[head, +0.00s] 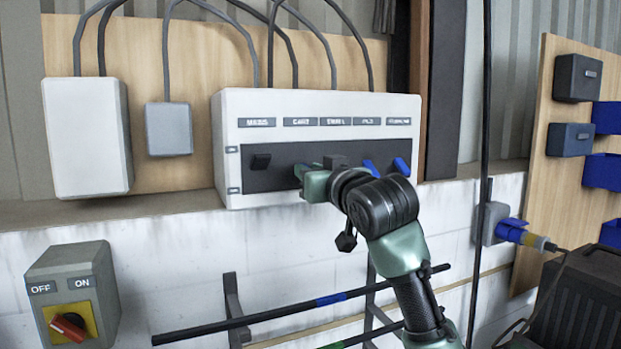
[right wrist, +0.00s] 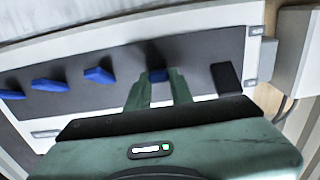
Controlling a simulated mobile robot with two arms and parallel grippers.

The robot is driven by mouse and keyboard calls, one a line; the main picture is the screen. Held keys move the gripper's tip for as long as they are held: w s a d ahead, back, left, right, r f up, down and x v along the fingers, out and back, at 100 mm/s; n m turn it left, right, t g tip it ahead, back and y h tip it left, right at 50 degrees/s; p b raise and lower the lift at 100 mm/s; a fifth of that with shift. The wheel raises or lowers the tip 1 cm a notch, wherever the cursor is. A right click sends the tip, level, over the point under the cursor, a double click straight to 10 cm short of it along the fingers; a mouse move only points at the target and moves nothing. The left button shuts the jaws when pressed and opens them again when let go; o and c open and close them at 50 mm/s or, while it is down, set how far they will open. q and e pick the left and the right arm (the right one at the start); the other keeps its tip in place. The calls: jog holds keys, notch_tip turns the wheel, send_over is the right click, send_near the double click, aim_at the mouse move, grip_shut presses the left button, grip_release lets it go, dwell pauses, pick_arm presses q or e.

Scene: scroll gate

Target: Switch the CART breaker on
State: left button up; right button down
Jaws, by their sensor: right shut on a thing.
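The white breaker box (head: 228,130) hangs on the wooden board in the head view, with a row of labels above a dark switch panel. The CART label (head: 300,122) is second from left. My right gripper (head: 302,174) reaches the panel under that label and hides the switch there. In the right wrist view, the CART breaker (right wrist: 157,75) shows as a blue lever between the two green fingers, which are shut on it. I cannot tell its on or off position. My left gripper is not in view.
The black MAINS switch (head: 260,161) is just left of my gripper; blue switches (head: 401,165) stand to the right. Below left is a grey OFF/ON box with a red knob (head: 68,326). Rods (head: 285,313) lie on brackets below.

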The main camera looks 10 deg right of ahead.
aim_at(307, 150)
notch_tip(307, 150, up, 2)
jog(key=g, duration=0.4)
jog(key=shift+w+r+h, duration=0.15)
jog(key=shift+r+h, duration=0.05)
jog(key=shift+h, duration=0.2)
jog(key=shift+w+a+r+g+h, duration=0.15)
jog(key=shift+w+r+g, duration=0.1)
jog(key=shift+g, duration=0.7)
jog(key=shift+w+r+g+h, duration=0.15)
jog(key=shift+r+g, duration=0.1)
jog(key=shift+g, duration=0.7)
jog(key=shift+w+r+g, duration=0.1)
jog(key=shift+r+g, duration=0.05)
jog(key=shift+g, duration=0.35)
jog(key=shift+w+g, duration=0.15)
jog(key=shift+g, duration=0.35)
jog(key=c, duration=1.4)
grip_release()
jog(key=shift+o, duration=0.8)
jog(key=shift+w+r, duration=0.1)
jog(key=shift+r, duration=0.05)
